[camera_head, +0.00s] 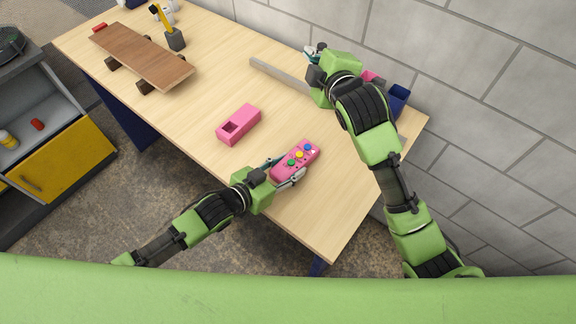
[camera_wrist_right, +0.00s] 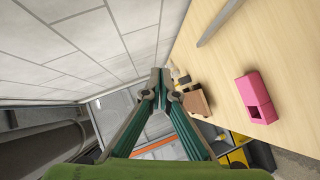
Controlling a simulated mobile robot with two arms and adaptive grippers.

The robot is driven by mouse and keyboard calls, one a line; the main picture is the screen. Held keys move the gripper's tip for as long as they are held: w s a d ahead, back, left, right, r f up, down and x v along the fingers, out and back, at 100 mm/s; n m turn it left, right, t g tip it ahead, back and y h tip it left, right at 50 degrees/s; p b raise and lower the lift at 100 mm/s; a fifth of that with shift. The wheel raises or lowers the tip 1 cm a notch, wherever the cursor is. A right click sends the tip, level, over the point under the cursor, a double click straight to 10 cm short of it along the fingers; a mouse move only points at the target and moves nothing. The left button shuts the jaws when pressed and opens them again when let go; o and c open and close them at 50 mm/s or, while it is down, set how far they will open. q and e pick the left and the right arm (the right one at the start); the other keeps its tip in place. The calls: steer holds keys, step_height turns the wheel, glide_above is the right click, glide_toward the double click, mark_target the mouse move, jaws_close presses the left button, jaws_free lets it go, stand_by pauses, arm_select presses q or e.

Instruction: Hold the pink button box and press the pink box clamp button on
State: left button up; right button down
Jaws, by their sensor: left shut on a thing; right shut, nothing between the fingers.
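The pink button box (camera_head: 305,148), with several coloured buttons on its top, is at the right part of the table. My left gripper (camera_head: 288,172) is shut on its near side. A pink box (camera_head: 238,124) with a square opening lies on the table to its left; it also shows in the right wrist view (camera_wrist_right: 256,98). My right gripper (camera_head: 312,56) is shut and empty, up near the wall and away from the button box. Its closed fingertips show in the right wrist view (camera_wrist_right: 158,76). I cannot tell whether the button box touches the table.
A brown board (camera_head: 143,55) rests on dark blocks at the table's far left. A yellow-handled tool (camera_head: 171,30) stands behind it. A grey bar (camera_head: 280,75) lies near the wall. A dark blue container (camera_head: 398,98) is behind my right arm. The table middle is mostly clear.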

mark_target(301, 156)
steer(key=s+a+f+m+g, duration=0.1)
steer(key=s+f+m+g, duration=0.1)
steer(key=s+f+g, duration=0.7)
steer(key=shift+s+a+f+t+y, duration=0.15)
steer(key=shift+s+f+t, duration=0.25)
steer(key=shift+f, duration=1.35)
steer(key=shift+s+f+t+y, duration=0.2)
steer(key=shift+s+f+t, duration=0.15)
steer(key=shift+f, duration=1.4)
steer(key=shift+s+a+f+t+y, duration=0.15)
steer(key=shift+s+f+t, duration=0.25)
steer(key=shift+f, duration=1.35)
steer(key=shift+f, duration=0.1)
steer(key=shift+d+f, duration=0.1)
steer(key=shift+f, duration=0.25)
